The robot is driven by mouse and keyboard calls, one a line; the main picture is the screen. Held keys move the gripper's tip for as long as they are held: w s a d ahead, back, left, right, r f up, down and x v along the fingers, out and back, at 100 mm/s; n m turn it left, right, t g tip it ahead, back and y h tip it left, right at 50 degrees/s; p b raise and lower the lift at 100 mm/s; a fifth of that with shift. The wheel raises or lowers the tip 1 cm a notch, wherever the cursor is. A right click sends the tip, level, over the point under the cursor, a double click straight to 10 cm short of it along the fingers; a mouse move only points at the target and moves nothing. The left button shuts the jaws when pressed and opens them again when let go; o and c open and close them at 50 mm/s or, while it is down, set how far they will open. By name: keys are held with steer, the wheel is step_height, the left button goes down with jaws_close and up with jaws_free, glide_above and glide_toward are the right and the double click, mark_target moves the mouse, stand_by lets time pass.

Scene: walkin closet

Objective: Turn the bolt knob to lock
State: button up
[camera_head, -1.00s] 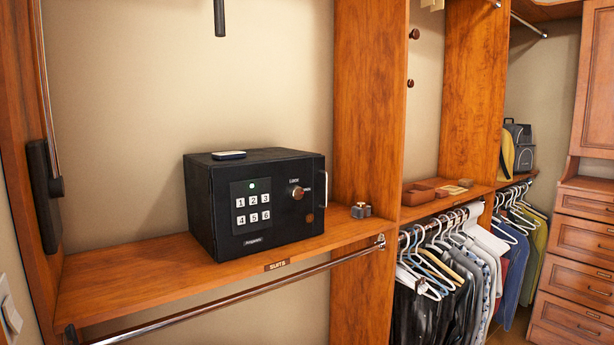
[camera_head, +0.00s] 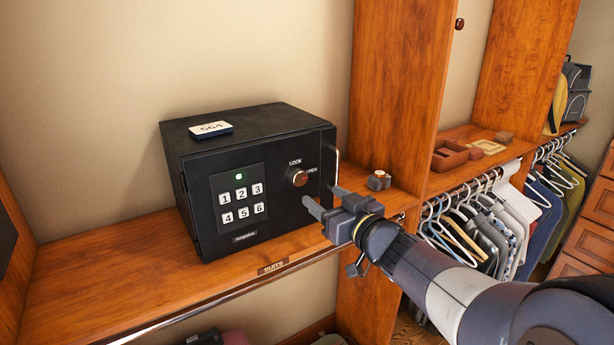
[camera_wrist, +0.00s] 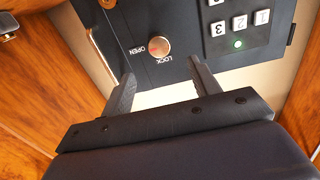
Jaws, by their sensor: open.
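A black safe (camera_head: 250,170) stands on the wooden shelf in the head view, its door facing me and closed. The round metal bolt knob (camera_head: 299,177) with a reddish face sits on the door's right part, between the printed words LOCK and OPEN. My gripper (camera_head: 320,199) is open and empty in front of the door, a little below and right of the knob. In the wrist view the knob (camera_wrist: 159,47) shows beyond and between my spread fingers (camera_wrist: 160,88), apart from them. A keypad (camera_head: 240,200) with a lit green light is left of the knob.
A vertical door handle (camera_head: 337,167) is at the safe's right edge, close to my gripper. A card marked 564 (camera_head: 211,129) lies on the safe. A small metal object (camera_head: 379,180) stands on the shelf right of it. A wooden upright (camera_head: 398,90) rises behind my arm.

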mark_target(301, 180)
steer(key=p+x, duration=0.1)
steer(key=x, duration=0.7)
steer(key=shift+w+a, duration=0.25)
steer(key=shift+w, duration=0.05)
steer(key=c, duration=1)
steer(key=shift+f, duration=0.1)
